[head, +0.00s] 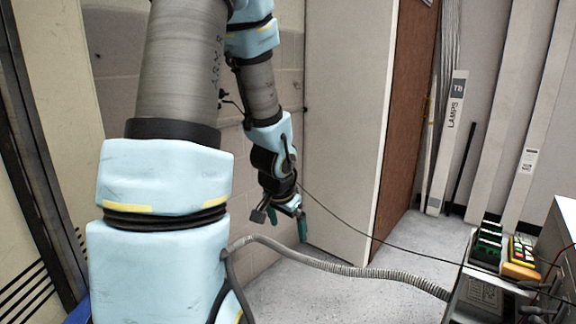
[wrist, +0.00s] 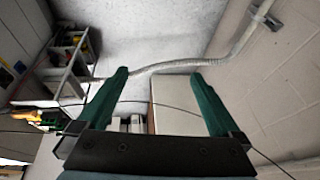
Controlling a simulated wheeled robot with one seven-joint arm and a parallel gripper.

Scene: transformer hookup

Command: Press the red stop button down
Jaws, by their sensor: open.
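I cannot make out a red stop button for certain in either view. My gripper (head: 298,226) hangs in the air in the middle of the head view, in front of the pale wall and cabinet, with its fingers pointing down. In the wrist view my gripper (wrist: 158,76) shows two green fingers spread wide with nothing between them. A yellow-orange device (head: 521,262) with small coloured keys, some reddish, sits at the right of the head view, well apart from my gripper.
Several green-and-black blocks (head: 487,246) stand beside the device. A grey corrugated conduit (head: 350,270) crosses above the speckled floor (head: 420,240). A thin black cable runs near my gripper. A tall pale cabinet (head: 345,120) stands behind it. An open metal frame (wrist: 68,65) shows in the wrist view.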

